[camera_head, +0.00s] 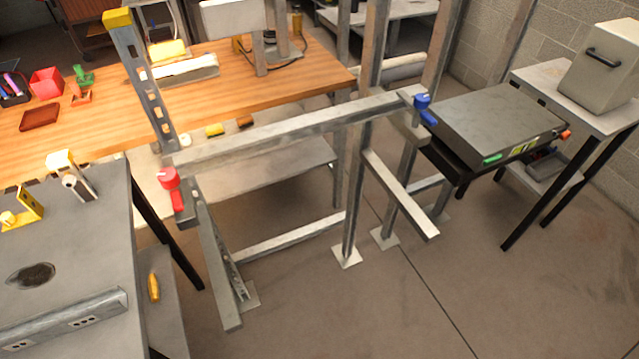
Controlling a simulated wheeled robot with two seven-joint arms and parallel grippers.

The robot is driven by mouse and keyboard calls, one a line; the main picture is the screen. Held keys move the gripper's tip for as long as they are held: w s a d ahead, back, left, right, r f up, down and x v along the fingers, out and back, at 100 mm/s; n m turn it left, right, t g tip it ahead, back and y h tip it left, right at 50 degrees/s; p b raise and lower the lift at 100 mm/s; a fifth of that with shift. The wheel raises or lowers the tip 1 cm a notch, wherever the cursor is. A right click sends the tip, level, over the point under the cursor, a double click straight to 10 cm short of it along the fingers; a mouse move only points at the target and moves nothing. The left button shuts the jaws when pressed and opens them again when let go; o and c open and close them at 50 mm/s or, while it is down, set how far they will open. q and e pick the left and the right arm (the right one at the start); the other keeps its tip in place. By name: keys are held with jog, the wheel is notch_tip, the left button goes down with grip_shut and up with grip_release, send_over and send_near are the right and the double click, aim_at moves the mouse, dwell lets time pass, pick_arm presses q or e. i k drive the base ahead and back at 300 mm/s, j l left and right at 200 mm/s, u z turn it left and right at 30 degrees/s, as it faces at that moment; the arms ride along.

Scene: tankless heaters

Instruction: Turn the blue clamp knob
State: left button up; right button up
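The blue clamp knob (422,103) sits at the right end of the horizontal metal bar (300,126), on top of the metal frame. It has a small blue handle pointing down and to the right. A similar red clamp knob (169,179) sits at the left end of the frame, with its red handle pointing down. Neither of my grippers shows in the head view, and nothing touches the blue knob.
A grey box-like unit (498,118) on a dark stand is just right of the blue knob. A grey metal table (85,240) stands at the left, and a wooden workbench (215,110) behind. The floor (480,300) in front is clear, apart from frame feet.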

aim_at(421, 101)
jog(key=i+l, duration=0.1)
jog(key=l, duration=1.35)
jog(key=i+l+u, duration=0.1)
jog(key=l, duration=0.65)
jog(key=i+j, duration=0.35)
jog(key=j, duration=0.25)
